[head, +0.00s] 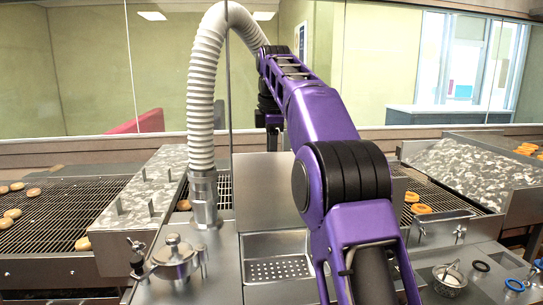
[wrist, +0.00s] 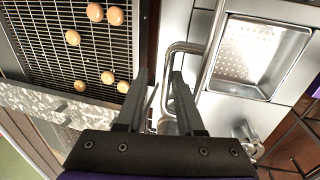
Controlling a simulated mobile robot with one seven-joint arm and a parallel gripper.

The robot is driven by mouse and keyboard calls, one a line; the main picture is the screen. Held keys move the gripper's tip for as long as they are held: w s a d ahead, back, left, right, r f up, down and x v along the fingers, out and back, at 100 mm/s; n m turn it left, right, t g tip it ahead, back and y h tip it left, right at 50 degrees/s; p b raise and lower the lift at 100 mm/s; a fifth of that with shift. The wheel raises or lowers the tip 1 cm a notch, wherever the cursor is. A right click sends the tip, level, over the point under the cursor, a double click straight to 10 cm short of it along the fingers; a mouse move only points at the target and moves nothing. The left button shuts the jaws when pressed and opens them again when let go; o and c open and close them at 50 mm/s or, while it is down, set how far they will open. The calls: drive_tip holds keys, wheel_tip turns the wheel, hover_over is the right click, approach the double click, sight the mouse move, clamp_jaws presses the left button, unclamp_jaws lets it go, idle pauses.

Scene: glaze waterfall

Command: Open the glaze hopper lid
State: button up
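A round steel lid with a knob on top (head: 173,250) sits at the lower left in the head view, with small clamps beside it. It looks closed; I cannot tell for sure that it is the glaze hopper lid. My arm reaches up and away over the middle of the machine, and its far end is mostly hidden behind its own links. In the wrist view my gripper (wrist: 160,73) is open and empty, its two fingers apart. A bent steel tube (wrist: 187,48) lies just beyond and right of the fingertips; I cannot tell whether they touch.
A ribbed hose (head: 202,90) drops to a steel fitting left of my arm. A perforated steel tray (head: 280,268) is at the front centre. A mesh conveyor with buns (head: 50,225) is at left, another with orange rings at right. Speckled plates (head: 140,195) flank the middle.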

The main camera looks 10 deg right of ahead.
drive_tip(key=shift+s+f, duration=0.1)
drive_tip(key=shift+f, duration=0.25)
